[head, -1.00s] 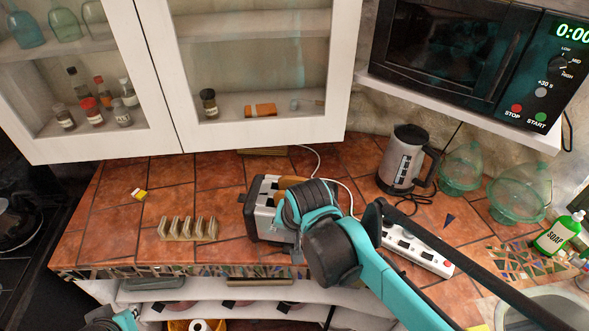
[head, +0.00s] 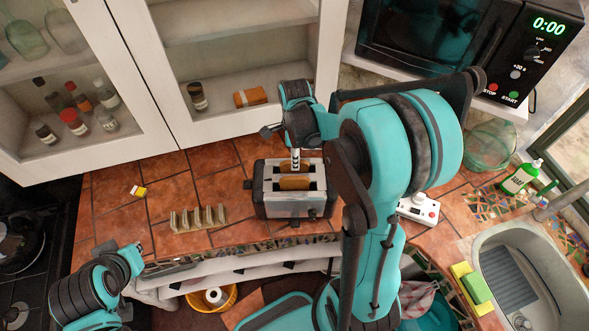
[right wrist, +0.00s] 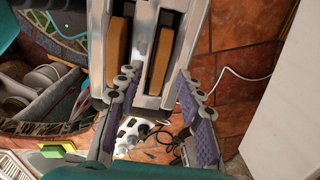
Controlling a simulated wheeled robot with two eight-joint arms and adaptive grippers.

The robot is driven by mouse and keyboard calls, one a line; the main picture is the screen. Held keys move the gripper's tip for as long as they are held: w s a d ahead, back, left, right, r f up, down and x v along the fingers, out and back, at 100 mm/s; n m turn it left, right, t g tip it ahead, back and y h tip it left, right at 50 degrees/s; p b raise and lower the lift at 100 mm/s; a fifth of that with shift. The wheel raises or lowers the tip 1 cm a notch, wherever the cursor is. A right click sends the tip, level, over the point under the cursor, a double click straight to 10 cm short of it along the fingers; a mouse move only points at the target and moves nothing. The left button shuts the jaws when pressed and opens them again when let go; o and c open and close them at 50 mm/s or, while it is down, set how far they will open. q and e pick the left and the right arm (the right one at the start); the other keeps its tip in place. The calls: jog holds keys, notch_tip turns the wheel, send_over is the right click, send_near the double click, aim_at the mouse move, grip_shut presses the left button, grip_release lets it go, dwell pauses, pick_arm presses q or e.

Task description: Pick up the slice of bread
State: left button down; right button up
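A metal toaster (head: 280,210) stands on the tiled counter, with bread in its two slots. The front bread slice (head: 294,183) shows in the head view; the rear slot is partly hidden by my right gripper (head: 297,160). In the right wrist view, one bread slice (right wrist: 116,45) is at the left and another slice (right wrist: 161,60) is between the spread fingertips of my right gripper (right wrist: 157,77). The gripper is open above the toaster, and I cannot tell whether it touches that slice. My left gripper (head: 135,255) is low at the left, away from the toaster; its opening is unclear.
A beige toast rack (head: 198,219) stands left of the toaster, with a small yellow-white item (head: 138,190) beyond it. Cabinets (head: 225,125) hang close behind my right gripper. A power strip (head: 419,210) and sink (head: 515,285) are at the right. The left counter is mostly clear.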

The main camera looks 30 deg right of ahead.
notch_tip(320, 180, down, 3)
jog(key=shift+w+a+r, duration=0.1)
jog(key=shift+r, duration=0.1)
jog(key=shift+f, duration=0.2)
jog(key=c, duration=0.8)
jog(key=shift+r, duration=0.1)
